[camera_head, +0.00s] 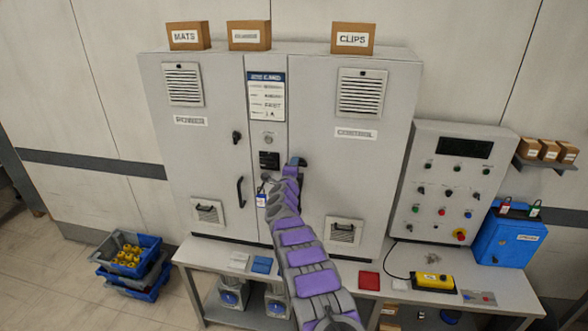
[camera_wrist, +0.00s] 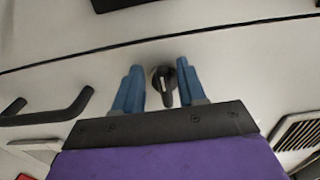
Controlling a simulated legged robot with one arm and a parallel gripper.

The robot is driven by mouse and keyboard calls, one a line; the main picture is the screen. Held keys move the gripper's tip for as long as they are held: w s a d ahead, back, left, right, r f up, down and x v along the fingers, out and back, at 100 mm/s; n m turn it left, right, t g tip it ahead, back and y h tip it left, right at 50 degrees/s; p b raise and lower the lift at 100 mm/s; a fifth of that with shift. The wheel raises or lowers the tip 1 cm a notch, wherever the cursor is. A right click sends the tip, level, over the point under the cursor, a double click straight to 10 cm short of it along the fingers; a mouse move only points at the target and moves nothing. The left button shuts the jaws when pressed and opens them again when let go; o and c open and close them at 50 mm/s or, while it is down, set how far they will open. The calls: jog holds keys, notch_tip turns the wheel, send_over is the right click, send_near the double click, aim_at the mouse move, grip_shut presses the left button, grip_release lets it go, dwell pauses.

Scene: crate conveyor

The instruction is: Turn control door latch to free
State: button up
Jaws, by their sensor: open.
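The control door (camera_head: 375,160) is the right-hand door of the grey cabinet, labelled CONTROL. Its latch (camera_wrist: 163,88) is a small black knob with a white pointer mark, seen in the wrist view. The mark runs nearly up and down in that view. My gripper (camera_wrist: 159,76) is open, with one blue finger on each side of the knob. The right finger is closer to the knob; I cannot tell if it touches. In the head view my gripper (camera_head: 297,162) is at the door's left edge and hides the latch.
The power door (camera_head: 200,155) has its own black latch (camera_head: 236,137) and handle (camera_head: 240,192). A black bar handle (camera_wrist: 50,112) shows left of my fingers in the wrist view. A grey button panel (camera_head: 450,185) stands at right. The bench (camera_head: 210,252) runs below the cabinet.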

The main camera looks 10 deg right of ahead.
jog(key=shift+s+d, duration=0.1)
jog(key=shift+s, duration=0.1)
jog(key=b+v, duration=0.4)
jog(key=v, duration=1.3)
jog(key=shift+a, duration=0.2)
jog(key=shift+b, duration=0.3)
